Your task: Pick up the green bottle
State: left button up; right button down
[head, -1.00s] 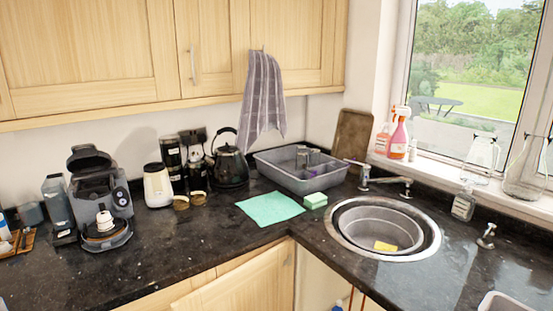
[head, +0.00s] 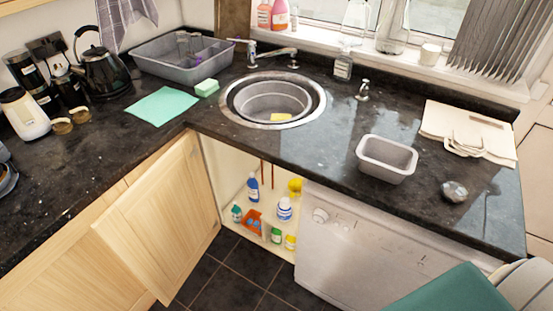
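In the head view, a small green bottle (head: 276,235) stands low in the open cupboard under the counter, close to its front edge. Another small teal-green bottle (head: 236,213) stands at the left of the cupboard. Both are small in the picture, and I cannot tell which one is meant. A blue bottle (head: 253,187), a white and blue container (head: 284,209) and a yellow container (head: 290,242) stand near them. Neither of my grippers is in view.
The cupboard door (head: 165,220) stands open to the left. A white appliance (head: 375,245) borders the cupboard on the right. Dark floor tiles (head: 245,268) lie clear in front. A teal surface (head: 455,292) fills the lower right. The sink (head: 272,100) is above the cupboard.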

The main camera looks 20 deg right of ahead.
aim_at(277, 233)
jog(key=j+z, duration=0.15)
jog(key=z, duration=0.25)
jog(key=j+z, duration=0.2)
jog(key=z, duration=0.15)
jog(key=j+z, duration=0.15)
jog(key=z, duration=0.25)
jog(key=k, duration=0.05)
